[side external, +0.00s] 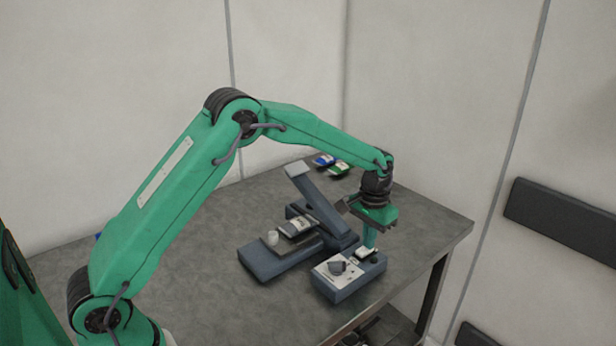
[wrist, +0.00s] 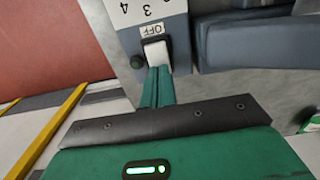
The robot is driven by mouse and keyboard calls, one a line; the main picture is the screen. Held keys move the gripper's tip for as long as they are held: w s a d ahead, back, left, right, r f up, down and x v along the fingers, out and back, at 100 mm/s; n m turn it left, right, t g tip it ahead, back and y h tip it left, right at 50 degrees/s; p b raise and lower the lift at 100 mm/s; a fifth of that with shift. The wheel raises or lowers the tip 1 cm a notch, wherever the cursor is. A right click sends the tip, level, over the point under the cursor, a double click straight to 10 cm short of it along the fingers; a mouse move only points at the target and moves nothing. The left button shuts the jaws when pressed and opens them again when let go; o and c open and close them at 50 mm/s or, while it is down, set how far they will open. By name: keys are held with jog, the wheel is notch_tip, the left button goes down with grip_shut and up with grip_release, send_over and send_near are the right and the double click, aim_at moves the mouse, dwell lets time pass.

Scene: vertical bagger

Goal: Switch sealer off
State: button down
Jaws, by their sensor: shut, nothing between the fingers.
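The sealer (side external: 262,262) is a blue-grey machine on the table, with its lever arm (side external: 318,205) raised. Its control box (side external: 352,287) stands at the front right, with a dark knob on its pale top. In the wrist view, a white rocker switch (wrist: 156,55) sits below an "OFF" label (wrist: 152,29). A dark green round lamp (wrist: 137,62), seemingly unlit, is beside it. My gripper (side external: 370,246) is shut and empty, pointing down at the box's rear. In the wrist view its fingertips (wrist: 158,72) are at the switch's lower edge; I cannot tell whether they touch.
A pouch (side external: 296,228) and a small pale cup (side external: 272,238) are on the sealer. A blue packet (side external: 323,160) and a green packet (side external: 339,169) lie at the back of the table (side external: 215,295). The table's right edge is near the box.

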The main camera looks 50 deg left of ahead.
jog(key=shift+f, duration=0.2)
dwell(0.3)
jog(key=shift+s, duration=0.25)
jog(key=shift+s+r, duration=0.2)
jog(key=shift+s, duration=0.3)
jog(key=shift+r, duration=0.15)
notch_tip(320, 180, up, 14)
jog(key=s, duration=0.2)
jog(key=shift+f, duration=0.2)
dwell(0.6)
